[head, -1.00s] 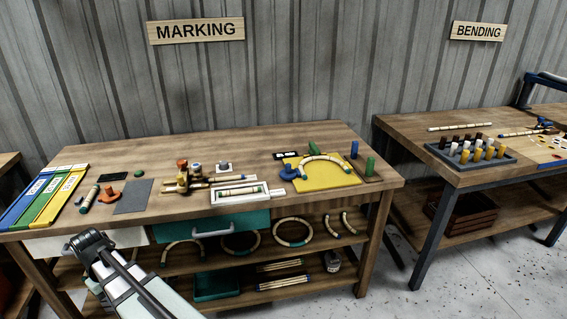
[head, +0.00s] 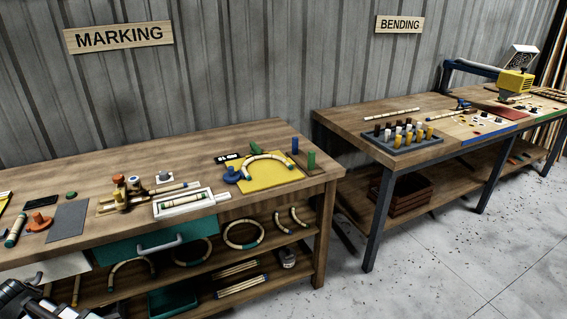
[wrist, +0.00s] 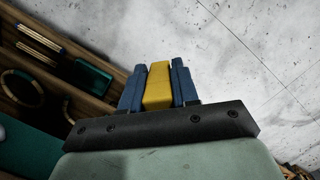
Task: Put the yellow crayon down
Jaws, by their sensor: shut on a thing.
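In the wrist view my gripper (wrist: 158,88) is shut on the yellow crayon (wrist: 158,86), a blocky yellow piece held between two blue fingers. Bare concrete floor and the bench's lower shelf show beyond it. In the head view only part of my arm shows at the lower left, and the gripper's fingers and the crayon cannot be made out there. On the bending bench, a dark grey rack (head: 368,138) holds upright dark, white and yellow pieces in rows. The yellow ones stand along its right front side.
The marking bench (head: 262,135) carries a yellow board (head: 290,178) with a rattan arc, a white tray (head: 214,209) and blocks. A floor gap (head: 345,250) separates it from the bending bench (head: 335,122). A yellow-headed machine (head: 515,80) stands farther right. Rattan rings lie on the lower shelf.

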